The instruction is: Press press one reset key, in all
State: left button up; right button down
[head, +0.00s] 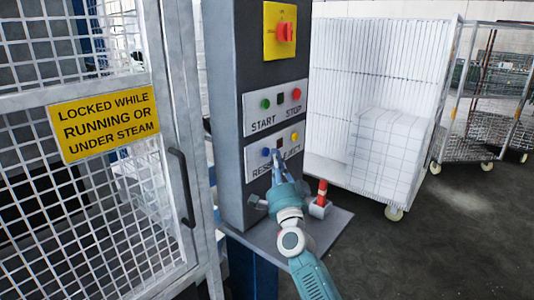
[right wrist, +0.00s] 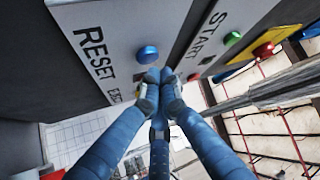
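The blue reset key (head: 266,152) sits on the lower plate of the control column, above the letters RES, the rest of which my gripper covers. In the right wrist view the domed blue key (right wrist: 147,54) shows beside the word RESET. My right gripper (head: 276,154) reaches up to this plate from below. In the right wrist view its fingertips (right wrist: 159,80) are together with nothing between them, just beside the blue key. A small gap seems to show between them; I cannot tell if they touch the panel. My left gripper is not in view.
A yellow eject key (head: 294,138) is on the same plate. Above are a green START key (head: 265,103), a red STOP key (head: 296,94) and a red knob on yellow (head: 285,32). A shelf (head: 335,222) holds a red-and-white item (head: 320,198). A mesh gate (head: 60,215) stands left.

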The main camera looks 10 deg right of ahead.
jog(key=s+d+p, duration=0.1)
jog(key=s, duration=0.1)
jog(key=s+d+p, duration=0.1)
jog(key=s+d, duration=0.1)
dwell(0.3)
dwell(0.4)
